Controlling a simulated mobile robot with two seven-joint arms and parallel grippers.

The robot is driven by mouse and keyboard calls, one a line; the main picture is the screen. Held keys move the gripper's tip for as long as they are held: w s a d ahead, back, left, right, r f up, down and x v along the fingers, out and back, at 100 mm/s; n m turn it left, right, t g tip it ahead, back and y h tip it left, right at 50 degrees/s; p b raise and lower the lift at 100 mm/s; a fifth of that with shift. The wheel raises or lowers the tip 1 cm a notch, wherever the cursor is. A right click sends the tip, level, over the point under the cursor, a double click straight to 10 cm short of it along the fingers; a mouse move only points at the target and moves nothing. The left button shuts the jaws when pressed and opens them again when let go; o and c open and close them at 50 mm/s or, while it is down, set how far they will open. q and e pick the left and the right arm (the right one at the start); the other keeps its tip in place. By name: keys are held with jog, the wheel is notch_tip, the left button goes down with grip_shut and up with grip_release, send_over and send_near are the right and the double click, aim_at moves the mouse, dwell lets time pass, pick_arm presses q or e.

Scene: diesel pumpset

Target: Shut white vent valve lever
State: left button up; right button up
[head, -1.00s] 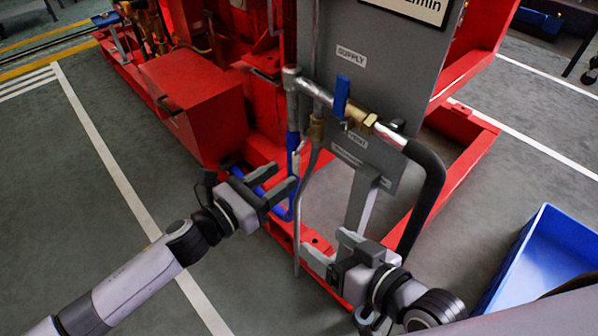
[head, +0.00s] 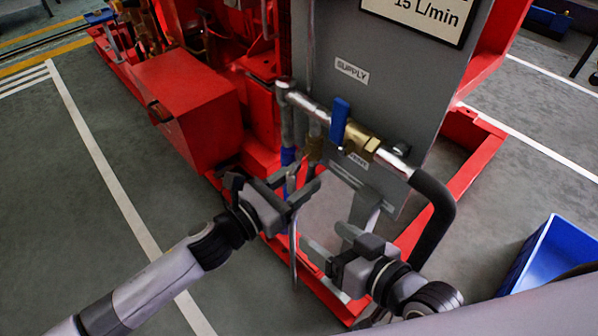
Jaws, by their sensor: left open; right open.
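The brass vent valve (head: 315,150) sits on the thin pipe below the SUPPLY label. My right gripper (head: 325,237) is open and empty, lower and to the right, in front of the red base frame.
A blue lever (head: 339,120) stands upright on the brass supply valve (head: 361,141). A black hose (head: 436,205) curves down at the right. The grey panel (head: 400,85) stands behind. A blue crate (head: 555,250) is at the lower right. A red box (head: 183,95) is at the left.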

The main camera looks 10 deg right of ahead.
pick_arm(q)
grip_shut()
jog(key=shift+w+a+m+b, duration=0.25)
jog(key=shift+w+m+b, duration=0.1)
jog(key=shift+m, duration=0.4)
jog(key=shift+w+a+m+b, duration=0.2)
jog(key=shift+w+m, duration=0.15)
jog(key=shift+m, duration=0.4)
jog(key=shift+w+a+r+m, duration=0.15)
jog(key=shift+m, duration=0.25)
jog(key=shift+w+a+r+m+b, duration=0.15)
jog(key=shift+w+m, duration=0.1)
jog(key=shift+m, duration=0.3)
jog(key=shift+w+a+r+m+b, duration=0.15)
jog(key=shift+w+m, duration=0.1)
jog(key=shift+m, duration=0.3)
pick_arm(e)
jog(key=shift+w+a+y, duration=0.15)
jog(key=shift+a+y, duration=0.15)
jog(key=shift+a, duration=0.15)
